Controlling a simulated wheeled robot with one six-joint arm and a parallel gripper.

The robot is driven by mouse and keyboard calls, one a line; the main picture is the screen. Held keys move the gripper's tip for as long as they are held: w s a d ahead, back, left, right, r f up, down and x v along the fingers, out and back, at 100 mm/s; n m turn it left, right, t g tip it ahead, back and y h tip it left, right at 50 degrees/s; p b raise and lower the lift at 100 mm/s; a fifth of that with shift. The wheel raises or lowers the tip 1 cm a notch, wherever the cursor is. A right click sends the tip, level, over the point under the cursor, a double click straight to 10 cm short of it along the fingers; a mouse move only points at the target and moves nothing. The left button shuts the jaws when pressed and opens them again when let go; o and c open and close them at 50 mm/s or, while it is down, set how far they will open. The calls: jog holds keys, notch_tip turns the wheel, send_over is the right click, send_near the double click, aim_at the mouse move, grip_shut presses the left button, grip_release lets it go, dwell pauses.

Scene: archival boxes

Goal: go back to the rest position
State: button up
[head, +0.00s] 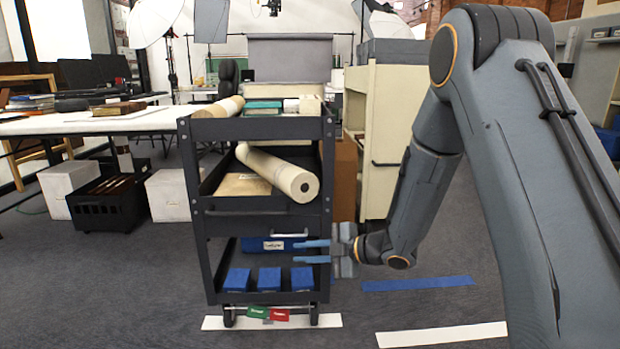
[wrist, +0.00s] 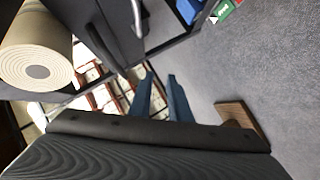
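My gripper (head: 308,251) is at the right side of the dark cart (head: 258,221), at the height of its lower shelf, with its blue fingers pointing left. The fingers are apart with nothing visible between them. They also show apart in the wrist view (wrist: 160,85). In the head view the fingers overlap the cart's right edge; I cannot tell whether they touch it. My arm reaches in from the right.
A rolled tube (head: 280,172) sticks out over the cart's middle shelf front; it also shows close in the wrist view (wrist: 38,50). Several blue boxes (head: 270,279) are on the bottom shelf. A cream cabinet (head: 385,120) stands behind. Floor at the right front is clear.

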jog(key=s+r+m+t+h, duration=0.2)
jog(key=s+r+m+h, duration=0.4)
jog(key=r+m+h, duration=0.3)
jog(key=s+r+m+g+h, duration=0.15)
jog(key=s+m+g, duration=0.7)
jog(key=s, duration=2.45)
jog(key=d+r+m+h+p, duration=0.1)
jog(key=d+r+m+p, duration=0.2)
jog(key=d+r+p, duration=0.7)
jog(key=d+r+m+p, duration=0.3)
jog(key=d+r+p, duration=0.7)
jog(key=r+p, duration=0.6)
jog(key=s+p, duration=0.1)
jog(key=p, duration=0.8)
jog(key=shift+d+m+h, duration=0.35)
